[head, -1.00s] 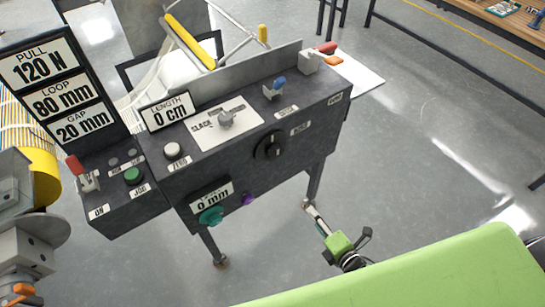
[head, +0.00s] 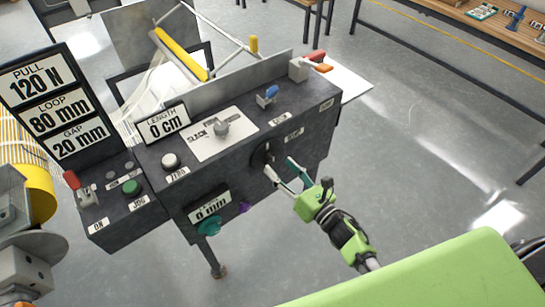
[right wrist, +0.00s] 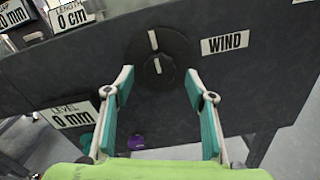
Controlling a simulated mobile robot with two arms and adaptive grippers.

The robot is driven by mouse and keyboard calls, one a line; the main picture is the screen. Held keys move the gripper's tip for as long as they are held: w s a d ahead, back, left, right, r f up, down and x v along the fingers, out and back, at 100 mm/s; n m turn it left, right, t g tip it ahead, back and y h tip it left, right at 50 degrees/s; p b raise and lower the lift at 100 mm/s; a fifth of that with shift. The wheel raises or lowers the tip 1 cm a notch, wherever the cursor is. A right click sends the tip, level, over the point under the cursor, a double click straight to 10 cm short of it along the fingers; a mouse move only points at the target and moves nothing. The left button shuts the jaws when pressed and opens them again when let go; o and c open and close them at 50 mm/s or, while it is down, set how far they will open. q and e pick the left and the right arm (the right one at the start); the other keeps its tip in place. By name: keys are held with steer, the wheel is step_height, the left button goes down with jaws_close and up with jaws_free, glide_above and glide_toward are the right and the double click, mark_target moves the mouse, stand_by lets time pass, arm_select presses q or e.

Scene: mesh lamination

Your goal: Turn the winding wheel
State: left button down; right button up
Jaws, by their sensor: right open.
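The winding wheel (head: 261,153) is a black round disc with a smaller black knob on the front of the dark machine box. In the right wrist view the wheel (right wrist: 170,45) is at the top centre, with upright white marks on disc and knob, left of the "WIND" label (right wrist: 226,43). My right gripper (head: 279,167) is just in front of the wheel and partly covers it in the head view. Its fingers (right wrist: 158,72) are open and empty, one to each side below the knob, apart from it. My left gripper is not in view.
The box front also has a teal knob (head: 209,226), a purple knob (head: 243,207) and a level display (head: 210,206) below the wheel. On top are a slack dial (head: 222,129) and a blue lever (head: 267,95). Open floor (head: 410,130) lies to the right.

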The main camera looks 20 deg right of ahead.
mark_target(274, 160)
steer(key=x, duration=0.5)
steer(key=c, duration=1.1)
